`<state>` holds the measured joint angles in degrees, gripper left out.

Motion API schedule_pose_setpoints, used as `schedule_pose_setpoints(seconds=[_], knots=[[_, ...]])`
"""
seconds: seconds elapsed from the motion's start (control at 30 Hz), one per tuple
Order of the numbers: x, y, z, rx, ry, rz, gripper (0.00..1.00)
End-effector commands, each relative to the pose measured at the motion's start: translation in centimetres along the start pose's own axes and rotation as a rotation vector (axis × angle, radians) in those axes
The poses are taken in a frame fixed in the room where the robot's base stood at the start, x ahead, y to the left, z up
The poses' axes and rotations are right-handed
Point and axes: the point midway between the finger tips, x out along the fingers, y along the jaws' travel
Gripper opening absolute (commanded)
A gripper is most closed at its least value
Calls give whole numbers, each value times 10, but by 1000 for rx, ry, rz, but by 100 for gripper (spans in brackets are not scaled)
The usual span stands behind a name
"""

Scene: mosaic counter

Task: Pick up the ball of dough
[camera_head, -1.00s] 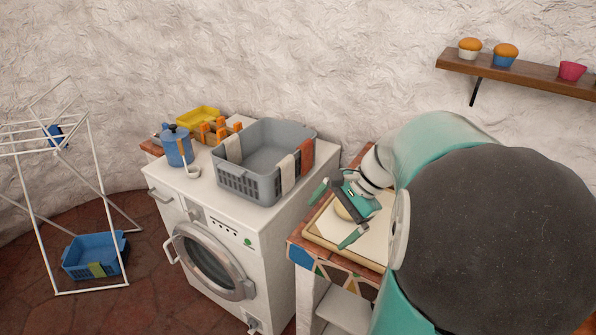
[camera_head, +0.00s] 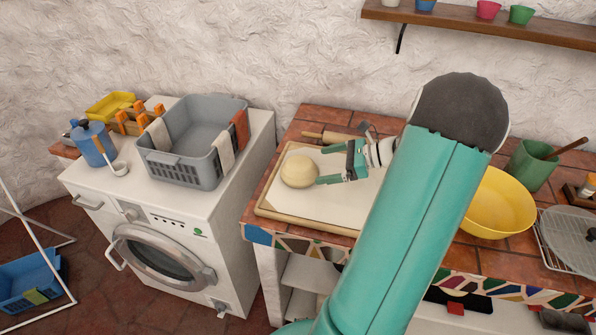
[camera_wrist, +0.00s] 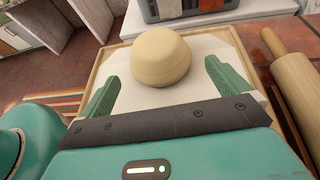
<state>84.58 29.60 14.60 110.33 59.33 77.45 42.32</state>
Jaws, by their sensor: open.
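The ball of dough (camera_head: 299,171) is pale and round and rests on a white sheet on a wooden-rimmed board (camera_head: 300,224) at the left end of the tiled counter. My gripper (camera_head: 319,166) is open just to the right of the dough, its fingers pointing left toward it. In the wrist view the dough (camera_wrist: 160,57) lies ahead, centred between the two green fingers (camera_wrist: 161,80), mostly beyond their tips. Nothing is held.
A rolling pin (camera_head: 331,137) lies behind the board. A yellow bowl (camera_head: 497,203) and a green pot (camera_head: 533,165) stand to the right. A grey basket (camera_head: 185,168) sits on the washing machine (camera_head: 170,228) to the left, across a gap.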

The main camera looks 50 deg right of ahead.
Motion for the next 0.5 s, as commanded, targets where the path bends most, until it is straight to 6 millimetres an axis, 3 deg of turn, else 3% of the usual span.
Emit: schedule_pose_setpoints(seconds=[0.1, 0.37, 0.5], knots=[[22, 0, 0, 0, -1, 4, 100], [45, 0, 0, -1, 0, 5, 100], [68, 2, 0, 0, -1, 5, 100]])
